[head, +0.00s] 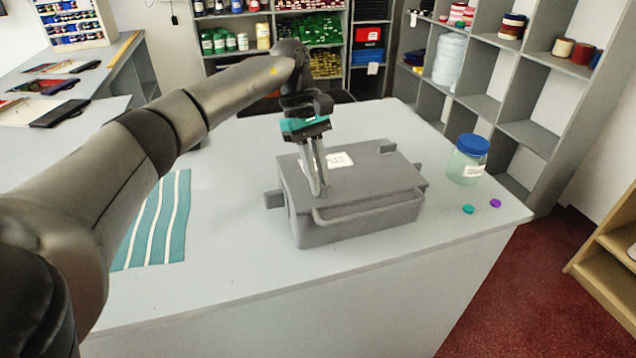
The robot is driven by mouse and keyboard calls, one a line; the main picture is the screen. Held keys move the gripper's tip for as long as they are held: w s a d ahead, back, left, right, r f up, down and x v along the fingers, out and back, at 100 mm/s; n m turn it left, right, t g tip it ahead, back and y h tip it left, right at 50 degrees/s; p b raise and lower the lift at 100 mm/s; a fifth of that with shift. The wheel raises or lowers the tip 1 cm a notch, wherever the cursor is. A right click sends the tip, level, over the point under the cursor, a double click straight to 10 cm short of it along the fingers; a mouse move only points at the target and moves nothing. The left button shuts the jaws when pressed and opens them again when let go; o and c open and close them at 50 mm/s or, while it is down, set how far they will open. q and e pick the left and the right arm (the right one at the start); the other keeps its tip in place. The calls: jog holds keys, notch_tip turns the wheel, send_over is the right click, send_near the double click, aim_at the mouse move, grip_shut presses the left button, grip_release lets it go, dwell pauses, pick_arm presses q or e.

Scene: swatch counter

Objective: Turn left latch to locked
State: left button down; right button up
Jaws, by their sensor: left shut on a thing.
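A grey case (365,222) with a closed lid and a front handle bar stands on the light counter. A white label (328,160) lies on its lid. My left gripper (320,190) points down at the front left part of the lid. Its fingers are shut on a small part there, which appears to be the left latch. The fingers mostly hide this part, so I cannot tell how far it is turned. My right gripper is not in view.
A jar with a blue lid (468,158) stands right of the case, with a teal button (468,209) and a purple button (495,203) near it. A teal and white striped cloth (158,225) lies at left. The counter (240,280) is clear in front.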

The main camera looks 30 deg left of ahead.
pick_arm(q)
jog(key=shift+w+m+g+y+b, duration=0.15)
jog(key=shift+m+g+y+b, duration=0.35)
jog(key=shift+m, duration=1.4)
jog(key=c, duration=0.9)
grip_release()
jog(key=shift+d, duration=0.1)
